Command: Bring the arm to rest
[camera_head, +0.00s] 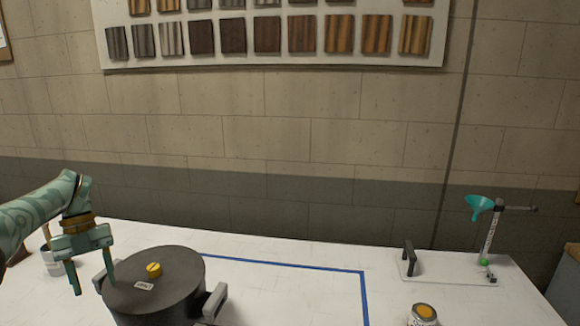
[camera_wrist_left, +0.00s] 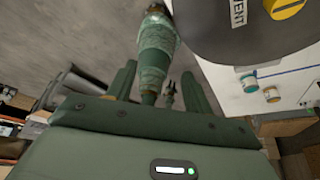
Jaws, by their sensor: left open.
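My left gripper (camera_head: 90,277) is at the left of the head view, with its two fingers apart and pointing down. Nothing shows between them. One finger is close to the left edge of a dark round lidded pot (camera_head: 150,285); I cannot tell whether they touch. In the left wrist view the open fingers (camera_wrist_left: 160,82) stand apart, and the pot (camera_wrist_left: 225,40) fills the top right corner with its yellow cap (camera_wrist_left: 284,7). My right gripper does not show in the head view.
A white table (camera_head: 290,285) carries a blue tape outline (camera_head: 363,295). A can with orange contents (camera_head: 423,312) is at the front. A teal funnel (camera_head: 479,205) on a stand is at the right. A pale container (camera_head: 52,264) stands behind the left gripper. A sample board (camera_head: 270,58) hangs above.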

